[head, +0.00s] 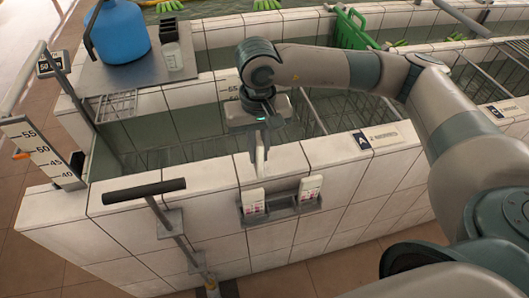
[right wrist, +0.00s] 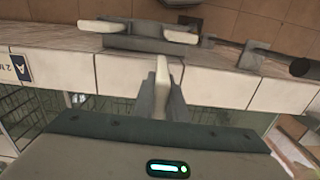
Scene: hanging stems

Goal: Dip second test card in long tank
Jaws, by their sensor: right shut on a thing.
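My right gripper (head: 262,128) points down over the near tiled wall of the long tank (head: 210,184). It is shut on a white test card (head: 261,159), seen nearly edge-on, which hangs down in front of the rim's inner side or over its top; I cannot tell which. In the right wrist view the gripper (right wrist: 161,98) holds the card (right wrist: 162,73) between its fingers. Two more white cards, a left one (head: 253,201) and a right one (head: 309,188), stand in a grey holder (head: 282,212) on the wall's outer face. My left gripper is not in view.
A black-handled rod (head: 144,190) stands left of the holder. A blue jug (head: 121,32) and a beaker (head: 173,57) stand on a grey shelf over the tank's left end. A numbered gauge (head: 42,152) is at the left corner. A wire rack lies in the tank.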

